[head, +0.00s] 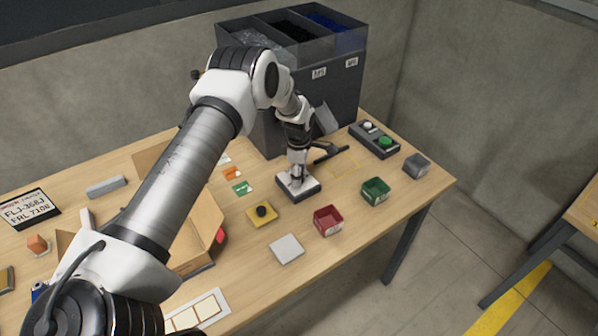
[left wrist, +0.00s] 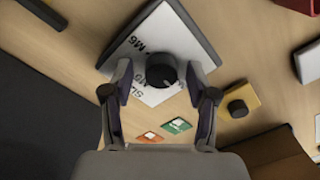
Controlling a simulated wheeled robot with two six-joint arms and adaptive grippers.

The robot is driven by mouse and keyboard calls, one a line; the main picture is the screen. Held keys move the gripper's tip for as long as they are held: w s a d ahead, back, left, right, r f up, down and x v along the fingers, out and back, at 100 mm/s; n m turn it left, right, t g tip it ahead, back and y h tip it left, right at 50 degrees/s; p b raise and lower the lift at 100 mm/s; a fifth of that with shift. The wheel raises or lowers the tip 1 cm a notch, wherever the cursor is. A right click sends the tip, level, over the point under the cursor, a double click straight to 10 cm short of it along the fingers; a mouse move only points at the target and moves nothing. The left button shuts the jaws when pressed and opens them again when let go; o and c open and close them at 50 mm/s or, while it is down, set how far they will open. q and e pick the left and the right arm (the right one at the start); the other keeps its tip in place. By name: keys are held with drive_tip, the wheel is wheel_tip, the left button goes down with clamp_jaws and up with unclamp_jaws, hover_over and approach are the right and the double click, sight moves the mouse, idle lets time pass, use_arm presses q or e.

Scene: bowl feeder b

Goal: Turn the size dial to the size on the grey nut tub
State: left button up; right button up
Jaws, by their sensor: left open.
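The size dial (left wrist: 162,70) is a round black knob on a dark-edged box with a white face (left wrist: 178,38). "M6" and a partly covered "M5" read on that face. In the head view the dial box (head: 310,191) stands on the table under my left gripper (head: 297,174), which hides the knob. In the left wrist view my left gripper (left wrist: 160,84) is open, with one fingertip on each side of the knob and gaps showing. Where the knob points is unclear. The grey nut tub (head: 416,165) is at the table's right end; its label is unreadable. My right gripper is out of view.
A red tub (head: 328,221), a green tub (head: 376,190) and a yellow plate with a black knob (head: 262,213) stand near the dial box. A button box (head: 374,139) and the dark three-bin hopper (head: 345,85) are behind. A cardboard box (head: 204,215) is left.

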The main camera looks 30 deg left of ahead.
use_arm(q)
drive_tip(key=shift+s+r, duration=0.1)
clamp_jaws()
